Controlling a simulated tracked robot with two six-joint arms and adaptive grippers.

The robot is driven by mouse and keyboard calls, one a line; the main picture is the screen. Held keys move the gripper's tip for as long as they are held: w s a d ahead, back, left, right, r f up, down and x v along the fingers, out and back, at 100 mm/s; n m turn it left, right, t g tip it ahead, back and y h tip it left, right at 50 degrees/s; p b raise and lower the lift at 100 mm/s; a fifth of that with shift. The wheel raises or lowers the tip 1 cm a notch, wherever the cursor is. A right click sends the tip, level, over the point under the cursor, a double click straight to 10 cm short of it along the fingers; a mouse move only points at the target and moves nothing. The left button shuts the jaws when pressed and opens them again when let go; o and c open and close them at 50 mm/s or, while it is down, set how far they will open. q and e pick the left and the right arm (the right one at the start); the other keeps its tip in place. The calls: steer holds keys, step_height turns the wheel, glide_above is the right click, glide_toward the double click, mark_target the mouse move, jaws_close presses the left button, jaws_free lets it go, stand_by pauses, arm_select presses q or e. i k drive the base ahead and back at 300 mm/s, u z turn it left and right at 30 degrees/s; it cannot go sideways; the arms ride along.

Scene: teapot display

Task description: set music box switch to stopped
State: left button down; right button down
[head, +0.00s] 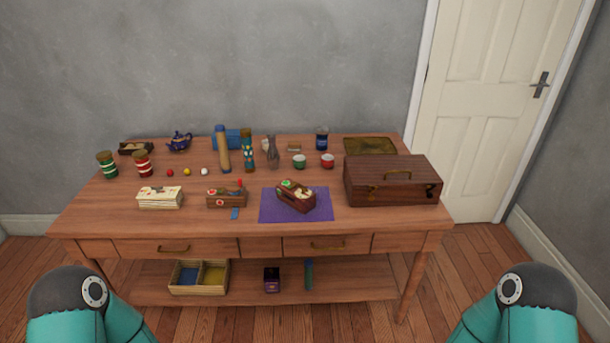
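A small dark wooden box (293,203) sits at an angle on the purple mat (268,214) at the front middle of the table. It has a green mark and pale parts on top. A second small wooden box (226,201) stands left of the mat, with a red-knobbed piece at its right end and coloured marks on it. I cannot tell for sure which of the two is the music box, nor read any switch position. Neither gripper is in view. Only teal and dark parts of my arms show at the bottom left and bottom right corners.
A white box (160,198) stands at the table's front left, a large brown case (391,181) at the right. Canisters (107,165), a blue teapot (179,142), cups (327,160) and tall vessels stand behind. A divided tray (199,291) lies on the lower shelf.

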mark_target(294, 184)
steer(key=i, duration=0.85)
steer(key=u, duration=0.05)
